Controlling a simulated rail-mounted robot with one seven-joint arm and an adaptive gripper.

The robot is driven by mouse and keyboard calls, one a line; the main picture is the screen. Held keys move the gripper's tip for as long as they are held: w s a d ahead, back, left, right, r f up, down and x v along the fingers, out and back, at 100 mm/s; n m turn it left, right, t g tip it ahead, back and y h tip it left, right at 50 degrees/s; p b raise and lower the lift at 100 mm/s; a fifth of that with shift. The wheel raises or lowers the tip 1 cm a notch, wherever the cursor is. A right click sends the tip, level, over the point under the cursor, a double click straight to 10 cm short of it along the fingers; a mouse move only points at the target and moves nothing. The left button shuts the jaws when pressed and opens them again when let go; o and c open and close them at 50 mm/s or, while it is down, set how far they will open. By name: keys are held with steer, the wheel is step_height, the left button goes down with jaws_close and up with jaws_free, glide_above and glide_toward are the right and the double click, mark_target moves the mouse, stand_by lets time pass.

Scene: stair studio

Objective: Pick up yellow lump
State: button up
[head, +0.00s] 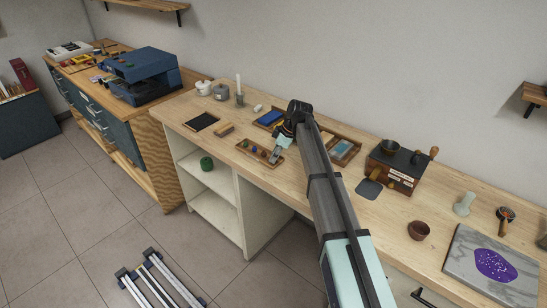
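A small wooden tray (240,149) lies near the front edge of the wooden worktop, with several small coloured lumps in a row. Dark green, reddish and blue tones show there, but I cannot make out a yellow lump for certain. It may be too small to tell or hidden by my gripper. My gripper (277,153) points down at the right end of this tray, over or just beside it. Its fingers are too small to show whether they are apart or hold anything.
A blue-filled tray (269,118) stands behind the gripper. A tan block (225,130) and a black-topped slab (202,122) lie to the left. A wooden box with a crank (397,169) and a brown bowl (419,230) stand to the right.

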steer(key=shift+a+f, duration=0.15)
steer(key=shift+f, duration=0.1)
steer(key=c, duration=0.5)
steer(key=shift+r, duration=0.1)
